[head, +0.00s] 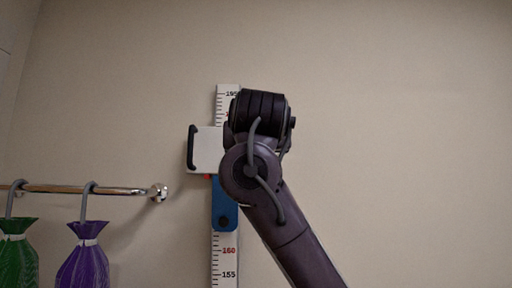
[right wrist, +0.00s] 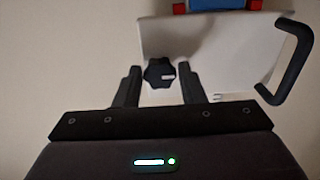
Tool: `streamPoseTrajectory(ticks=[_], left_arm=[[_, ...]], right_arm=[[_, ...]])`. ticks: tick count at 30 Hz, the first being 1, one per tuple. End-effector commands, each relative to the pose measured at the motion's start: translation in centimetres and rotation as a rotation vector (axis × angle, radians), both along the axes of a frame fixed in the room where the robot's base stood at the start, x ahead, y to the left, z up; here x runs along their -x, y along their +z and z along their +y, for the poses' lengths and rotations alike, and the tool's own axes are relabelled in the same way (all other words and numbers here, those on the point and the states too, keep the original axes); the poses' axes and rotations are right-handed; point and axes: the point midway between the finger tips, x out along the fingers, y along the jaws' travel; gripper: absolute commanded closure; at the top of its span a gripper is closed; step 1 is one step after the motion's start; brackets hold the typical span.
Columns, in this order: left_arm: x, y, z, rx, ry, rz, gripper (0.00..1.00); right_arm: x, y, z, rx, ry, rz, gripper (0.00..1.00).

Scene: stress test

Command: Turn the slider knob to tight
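The slider is a white block (head: 207,150) with a dark handle (head: 192,148) on its left, mounted on a vertical ruler rail. My right arm covers its right part in the head view. In the right wrist view the slider plate (right wrist: 225,50) shows with its handle (right wrist: 297,62) on the right. The dark slider knob (right wrist: 159,70), with a small white mark, sits between the fingers of my right gripper (right wrist: 160,88). The fingers are apart, with a gap visible on each side of the knob. I cannot read the knob's setting. My left gripper is not in view.
The ruler rail (head: 226,243) runs down the wall. A blue piece (head: 224,203) with a dark knob is below the slider. A chrome bar (head: 90,189) at left carries a green bag (head: 18,250) and a purple bag (head: 84,255). The wall to the right is clear.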

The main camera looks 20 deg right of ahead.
Motion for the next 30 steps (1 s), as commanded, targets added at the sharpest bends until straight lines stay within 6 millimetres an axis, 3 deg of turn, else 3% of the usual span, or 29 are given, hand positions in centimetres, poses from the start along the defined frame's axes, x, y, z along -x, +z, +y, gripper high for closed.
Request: streamPoseTrajectory(ticks=[1, 6, 17, 30], left_arm=[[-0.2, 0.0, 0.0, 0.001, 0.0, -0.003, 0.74], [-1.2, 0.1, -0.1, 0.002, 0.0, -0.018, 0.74], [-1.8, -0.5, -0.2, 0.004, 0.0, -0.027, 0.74], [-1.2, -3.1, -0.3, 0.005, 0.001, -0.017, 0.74]], right_arm=[[0.0, 0.0, 0.0, 0.0, 0.0, 0.0, 0.71], [0.0, 0.0, 0.0, 0.0, -0.001, 0.001, 0.9], [0.0, -0.2, 0.0, -0.064, -0.001, -0.018, 0.9], [0.0, -0.3, 0.0, -0.406, 0.0, -0.118, 0.9]])
